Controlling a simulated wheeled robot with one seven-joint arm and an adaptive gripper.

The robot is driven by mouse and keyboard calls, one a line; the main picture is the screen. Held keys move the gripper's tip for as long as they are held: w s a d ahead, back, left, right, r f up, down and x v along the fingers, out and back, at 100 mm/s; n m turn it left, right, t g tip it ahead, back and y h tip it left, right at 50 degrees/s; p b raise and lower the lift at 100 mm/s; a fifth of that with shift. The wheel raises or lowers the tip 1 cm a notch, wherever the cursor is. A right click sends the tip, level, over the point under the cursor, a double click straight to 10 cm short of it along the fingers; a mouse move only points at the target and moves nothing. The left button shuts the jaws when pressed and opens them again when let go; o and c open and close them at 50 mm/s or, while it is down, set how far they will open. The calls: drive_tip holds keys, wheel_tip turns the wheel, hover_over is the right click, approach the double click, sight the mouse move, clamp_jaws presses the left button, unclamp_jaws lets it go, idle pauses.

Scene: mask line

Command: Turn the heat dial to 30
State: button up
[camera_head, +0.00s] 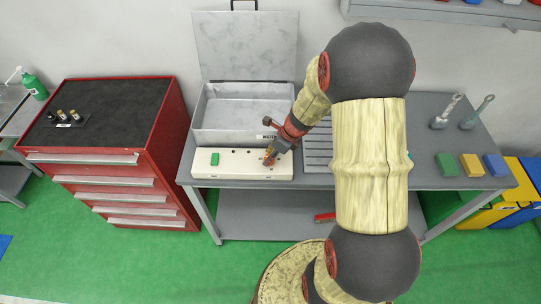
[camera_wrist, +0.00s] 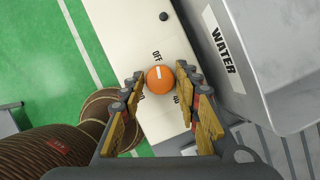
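The heat dial (camera_wrist: 160,78) is a round orange knob with a white pointer line, on a white control panel (camera_wrist: 125,22). In the wrist view the pointer lines up toward the "OFF" label (camera_wrist: 157,55). Other number labels beside the dial are partly hidden by my fingers. My gripper (camera_wrist: 164,100) is open, with its fingers on both sides of the dial; I cannot tell whether they touch it. In the head view my gripper (camera_head: 270,156) is over the right part of the panel (camera_head: 230,173) and mostly covers the dial. A green button (camera_head: 214,159) is at the panel's left.
An open metal box marked "WATER" (camera_head: 243,104) stands directly behind the panel, close to my gripper. Green, yellow and blue blocks (camera_head: 472,165) lie at the right of the grey table (camera_head: 428,178). A red drawer cabinet (camera_head: 172,125) stands at the left.

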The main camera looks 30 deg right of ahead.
drive_tip(key=c, duration=0.6)
drive_tip(key=shift+c, duration=0.3)
